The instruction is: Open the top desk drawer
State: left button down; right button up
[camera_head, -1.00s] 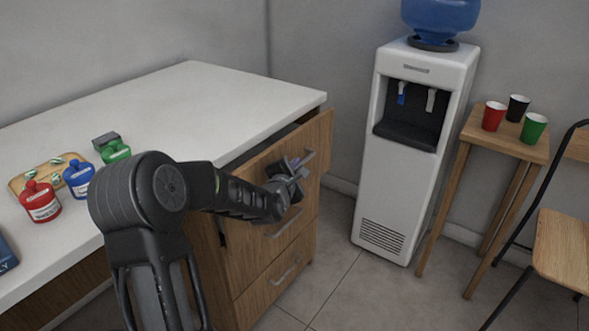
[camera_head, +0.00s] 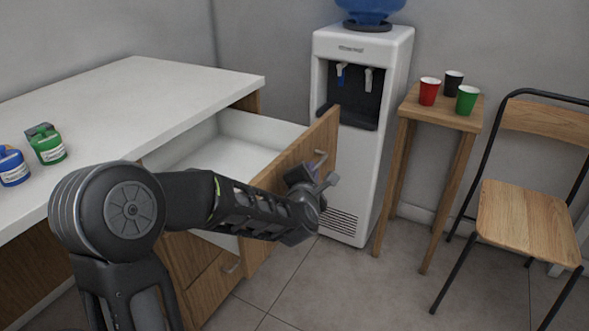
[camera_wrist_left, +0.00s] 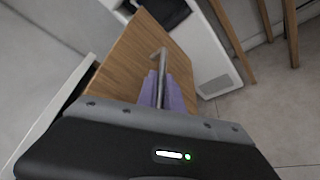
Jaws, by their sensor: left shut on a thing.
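The top desk drawer (camera_head: 235,158) is pulled well out of the white-topped desk (camera_head: 150,90), and its white interior looks empty. Its wooden front (camera_head: 325,140) faces right, with a metal bar handle (camera_head: 318,160) on it. My left gripper (camera_head: 316,180) is at this handle and partly hides it. In the left wrist view, the purple finger pads (camera_wrist_left: 168,92) are shut around the handle (camera_wrist_left: 160,70). My right gripper is not in view.
A lower drawer (camera_head: 215,285) is shut. A water dispenser (camera_head: 350,165) stands close behind the open drawer. A small table (camera_head: 440,112) with cups and a chair (camera_head: 530,220) stand to the right. Bottles (camera_head: 47,145) sit on the desk. The floor in front is clear.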

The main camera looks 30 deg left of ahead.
pick_arm(q)
jog(key=shift+d, duration=0.7)
jog(key=c, duration=1.8)
grip_release()
jog(key=shift+o, duration=0.2)
jog(key=v, duration=0.7)
jog(key=shift+s+p, duration=0.35)
jog(key=shift+p, duration=0.1)
jog(key=shift+r, duration=0.1)
